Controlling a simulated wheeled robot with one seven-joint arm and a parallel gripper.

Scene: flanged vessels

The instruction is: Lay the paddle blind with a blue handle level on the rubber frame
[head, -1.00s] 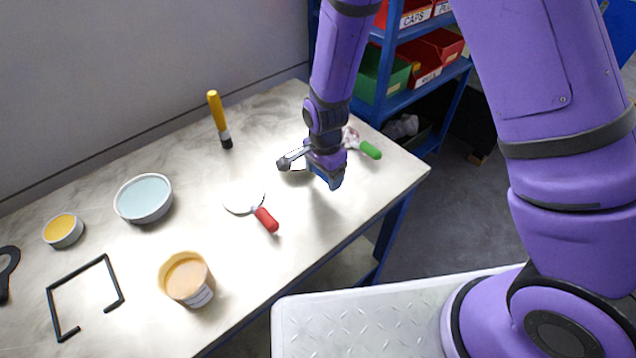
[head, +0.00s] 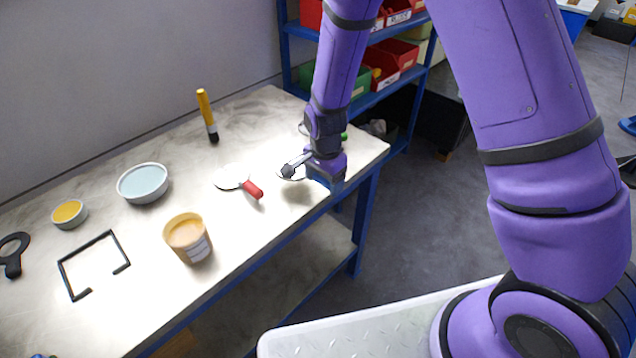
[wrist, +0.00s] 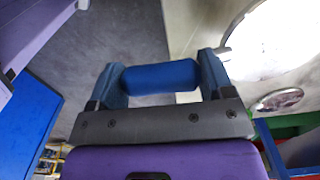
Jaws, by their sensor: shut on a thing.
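My gripper (head: 332,184) is over the right end of the bench, near its front edge. In the wrist view it is shut on the blue handle (wrist: 160,77), which lies crosswise between the two blue fingers. A pale disc (head: 291,171) partly shows left of the gripper in the head view; I cannot tell whether it is the held blind's plate. The rubber frame (head: 85,246), a thin black square outline with a gap on its near side, lies flat and empty at the bench's left.
A green handle (head: 345,135) is mostly hidden behind the gripper. A blue shelf (head: 385,98) stands behind.

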